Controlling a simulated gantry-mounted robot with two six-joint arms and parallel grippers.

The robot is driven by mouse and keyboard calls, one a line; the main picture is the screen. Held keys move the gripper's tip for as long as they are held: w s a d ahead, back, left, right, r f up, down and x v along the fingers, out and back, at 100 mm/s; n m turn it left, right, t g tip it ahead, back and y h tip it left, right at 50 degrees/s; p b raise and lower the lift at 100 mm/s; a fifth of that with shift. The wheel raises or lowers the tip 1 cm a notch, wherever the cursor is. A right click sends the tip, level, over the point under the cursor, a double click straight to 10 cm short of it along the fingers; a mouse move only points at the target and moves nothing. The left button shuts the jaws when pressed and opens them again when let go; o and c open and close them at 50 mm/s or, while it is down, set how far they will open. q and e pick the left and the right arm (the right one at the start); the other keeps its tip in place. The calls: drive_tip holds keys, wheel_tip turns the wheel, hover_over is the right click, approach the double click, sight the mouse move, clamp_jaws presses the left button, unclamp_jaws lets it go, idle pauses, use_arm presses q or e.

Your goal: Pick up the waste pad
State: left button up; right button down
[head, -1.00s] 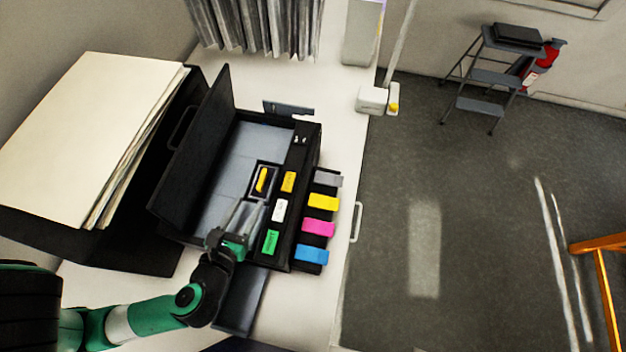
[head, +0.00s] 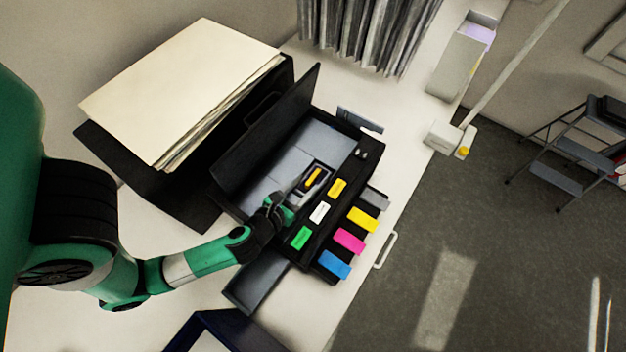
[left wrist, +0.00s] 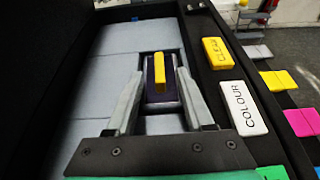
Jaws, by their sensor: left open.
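The waste pad appears to be the small dark block with a yellow grip (head: 314,177) inside the open black printer (head: 355,150). In the left wrist view the yellow grip (left wrist: 159,72) stands upright on the dark block, in a recess of the grey floor. My left gripper (head: 296,190) is over the printer's interior, just short of the pad. In the left wrist view its two grey fingers (left wrist: 160,85) are spread apart, one on each side of the grip, with nothing between them touching it. My right gripper is not in view.
The printer's raised lid (head: 268,130) stands left of the gripper. Labelled buttons (head: 320,212) and coloured tabs (head: 349,241) line the right side. A paper stack (head: 180,90) is behind left. A grey tray (head: 256,283) sticks out in front.

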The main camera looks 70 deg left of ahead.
sight(313, 177)
use_arm(q)
drive_tip(key=x, duration=0.5)
drive_tip(key=shift+r+p, duration=0.15)
drive_tip(key=shift+p, duration=0.15)
clamp_jaws()
